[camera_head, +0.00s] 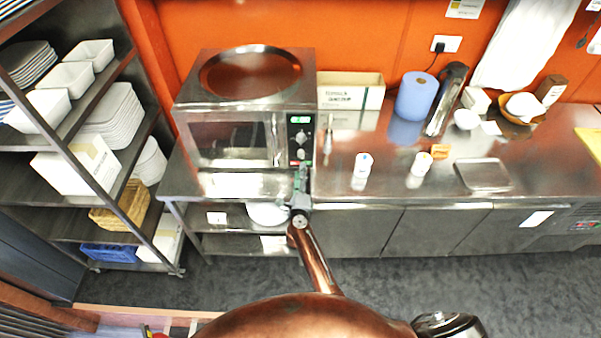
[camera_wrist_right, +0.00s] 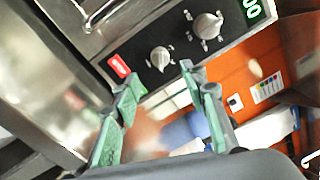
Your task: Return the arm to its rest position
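My right arm reaches forward from the bottom of the head view. Its gripper (camera_head: 301,176) is just in front of the microwave's (camera_head: 228,143) right side, below the control panel (camera_head: 300,138). In the right wrist view the two green fingers of this gripper (camera_wrist_right: 159,74) stand apart with nothing held between them. The microwave's panel, with two knobs (camera_wrist_right: 160,59) and a green display (camera_wrist_right: 252,8), is beyond the fingertips. Whether a finger touches the microwave cannot be told. The microwave's door looks shut. My left gripper is not in view.
The steel counter (camera_head: 400,182) runs right from the microwave. It bears white cups (camera_head: 362,165), a blue paper roll (camera_head: 416,96), a box (camera_head: 350,92) and a metal tray (camera_head: 483,174). A shelf rack (camera_head: 150,222) with dishes stands left. Grey floor (camera_head: 440,280) in front is clear.

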